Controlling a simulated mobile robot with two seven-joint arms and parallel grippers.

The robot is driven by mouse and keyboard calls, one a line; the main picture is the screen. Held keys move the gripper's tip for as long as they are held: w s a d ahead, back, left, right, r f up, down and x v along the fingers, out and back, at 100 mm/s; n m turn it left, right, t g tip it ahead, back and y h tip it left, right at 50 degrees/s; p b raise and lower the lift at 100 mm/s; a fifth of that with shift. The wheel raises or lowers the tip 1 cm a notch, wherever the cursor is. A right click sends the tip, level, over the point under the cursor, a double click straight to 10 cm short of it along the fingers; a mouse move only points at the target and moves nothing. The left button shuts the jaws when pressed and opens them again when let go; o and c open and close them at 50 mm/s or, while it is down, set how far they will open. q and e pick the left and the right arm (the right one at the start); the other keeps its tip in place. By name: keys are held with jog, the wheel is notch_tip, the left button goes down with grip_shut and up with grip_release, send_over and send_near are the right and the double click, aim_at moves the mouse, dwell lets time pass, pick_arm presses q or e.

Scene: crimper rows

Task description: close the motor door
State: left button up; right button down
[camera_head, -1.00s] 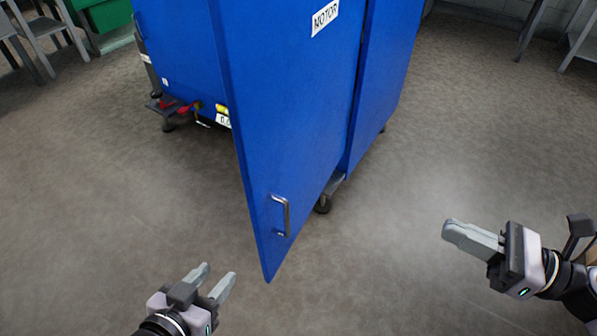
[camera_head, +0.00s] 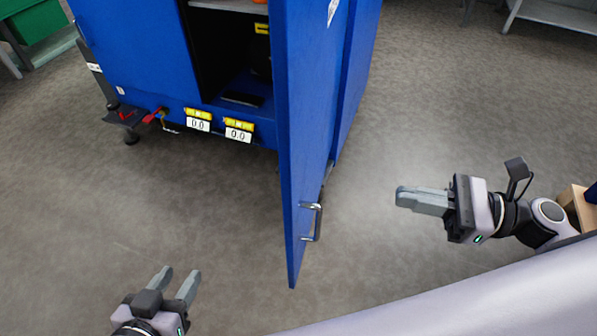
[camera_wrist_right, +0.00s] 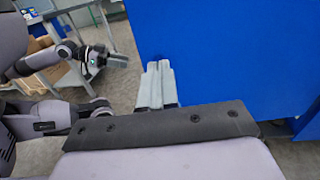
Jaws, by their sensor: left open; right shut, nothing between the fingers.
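The motor door (camera_head: 305,150) is a tall blue panel standing open from the blue cabinet (camera_head: 140,50), seen nearly edge-on in the head view. A metal handle (camera_head: 316,222) sits low on its right face. My right gripper (camera_head: 400,198) is shut and empty, to the right of the handle and apart from it, pointing left. In the right wrist view its fingers (camera_wrist_right: 157,85) point at a blue panel (camera_wrist_right: 220,50); contact cannot be told. My left gripper (camera_head: 178,278) is open and empty at the lower left, well apart from the door.
The cabinet's dark opening (camera_head: 235,60) shows left of the door. Two yellow-and-white labels (camera_head: 198,120) are on its lower edge. A caster foot with a red lever (camera_head: 152,115) stands at its left corner. A green bin (camera_head: 40,30) is at upper left. Open floor surrounds the grippers.

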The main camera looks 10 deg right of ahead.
aim_at(301, 177)
jog(key=x, duration=1.4)
jog(key=shift+w+a+p, duration=0.15)
jog(key=shift+a+p, duration=0.1)
jog(key=shift+p, duration=0.05)
